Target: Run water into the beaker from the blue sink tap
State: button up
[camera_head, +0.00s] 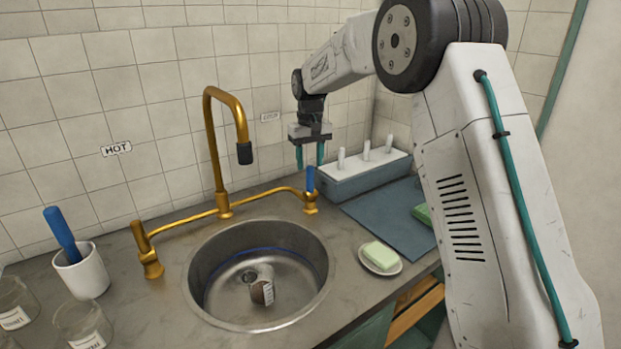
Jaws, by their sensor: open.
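The sink basin (203,262) is round metal set in a grey counter. A small glass vessel with a white label (264,290), seemingly the beaker, is in the basin near the drain; it looks tilted or lying, and dark matter shows on it. The brass faucet (211,135) arches over the basin with a dark spout tip (244,153). The blue tap handle (310,179) stands upright on the right valve, under the COLD sign. My gripper (310,156) points down, open, with its teal fingertips just above or around the blue handle's top; contact cannot be told. No water stream shows.
A brass handle (141,238) is on the left valve, by the HOT sign (116,149). A white cup with a blue-handled tool (81,272) and labelled glass jars (83,324) stand left. A soap dish (369,262) and a blue-grey rack (362,178) are right.

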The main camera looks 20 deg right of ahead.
aim_at(310, 177)
notch_tip(310, 177, down, 6)
jog(key=shift+f, duration=0.1)
